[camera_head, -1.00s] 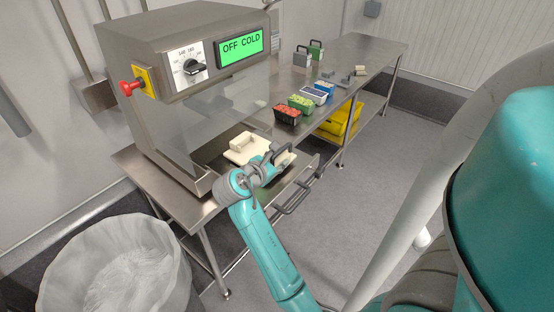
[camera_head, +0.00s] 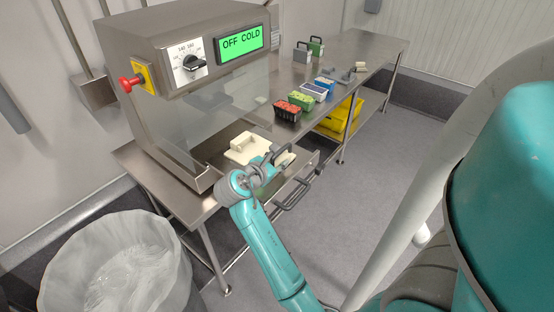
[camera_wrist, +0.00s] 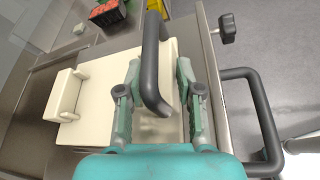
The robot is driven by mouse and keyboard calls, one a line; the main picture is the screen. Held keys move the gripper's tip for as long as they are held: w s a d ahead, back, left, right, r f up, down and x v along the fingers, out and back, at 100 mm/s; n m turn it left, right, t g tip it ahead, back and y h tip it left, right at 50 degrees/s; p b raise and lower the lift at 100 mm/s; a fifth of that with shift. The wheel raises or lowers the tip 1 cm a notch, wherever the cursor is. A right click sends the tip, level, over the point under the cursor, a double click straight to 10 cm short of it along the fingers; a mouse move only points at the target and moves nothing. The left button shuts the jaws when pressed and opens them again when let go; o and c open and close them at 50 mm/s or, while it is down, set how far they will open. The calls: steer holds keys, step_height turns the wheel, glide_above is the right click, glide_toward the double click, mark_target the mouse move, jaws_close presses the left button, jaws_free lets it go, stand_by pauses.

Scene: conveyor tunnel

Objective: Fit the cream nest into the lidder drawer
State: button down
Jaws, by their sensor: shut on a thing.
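The cream nest (camera_head: 242,151) is a flat pale block with a raised cream grip, lying at the lidder drawer in front of the machine. It also shows in the wrist view (camera_wrist: 96,112). A dark arched handle (camera_wrist: 151,55) stands over its right part. My gripper (camera_head: 262,166) is low over the nest's near right side. In the wrist view my gripper's fingers (camera_wrist: 158,105) are on either side of the handle's near end, shut on it. The steel drawer (camera_wrist: 216,98) has a dark U-shaped pull (camera_wrist: 262,115) at its front. The nest's underside and seating are hidden.
The lidder (camera_head: 190,50) stands behind, its display reading OFF COLD. Filled trays (camera_head: 288,111) stand along the steel table to the right, with a yellow crate (camera_head: 335,125) below. A lined bin (camera_head: 115,265) is at lower left. Open floor lies right of the table.

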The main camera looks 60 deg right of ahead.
steer(key=shift+f, duration=0.1)
steer(key=c, duration=0.7)
jaws_free()
steer(key=shift+f, duration=0.1)
steer(key=shift+a, duration=0.1)
steer(key=v, duration=1.2)
